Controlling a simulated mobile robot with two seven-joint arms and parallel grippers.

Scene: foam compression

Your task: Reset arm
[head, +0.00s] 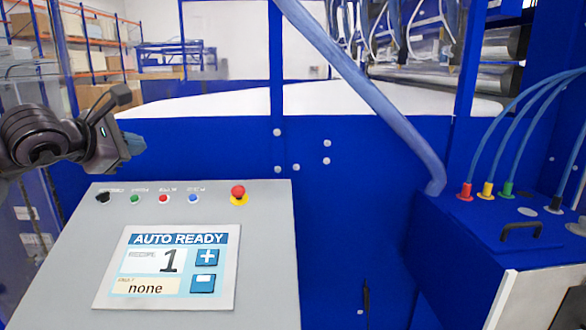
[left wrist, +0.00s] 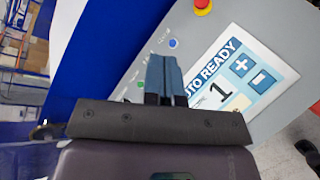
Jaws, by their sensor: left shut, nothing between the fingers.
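My left gripper (head: 133,146) is at the left of the head view, above and behind the upper left part of a grey control panel (head: 262,260). In the left wrist view my left gripper (left wrist: 163,62) shows its two blue-grey fingers pressed together, with nothing between them. The fingers cover part of the panel and its screen in that view. The screen (head: 170,267) reads "AUTO READY", recipe 1, fault "none". A red emergency button (head: 238,191) on a yellow base sits at the panel's upper right. My right gripper is not in view.
Small black, green, red and blue controls line the panel's top edge. A blue machine wall (head: 360,200) stands behind it. At the right is a blue box (head: 480,250) with coloured hose fittings and a black handle (head: 521,231). Shelving (head: 85,45) stands at the far left.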

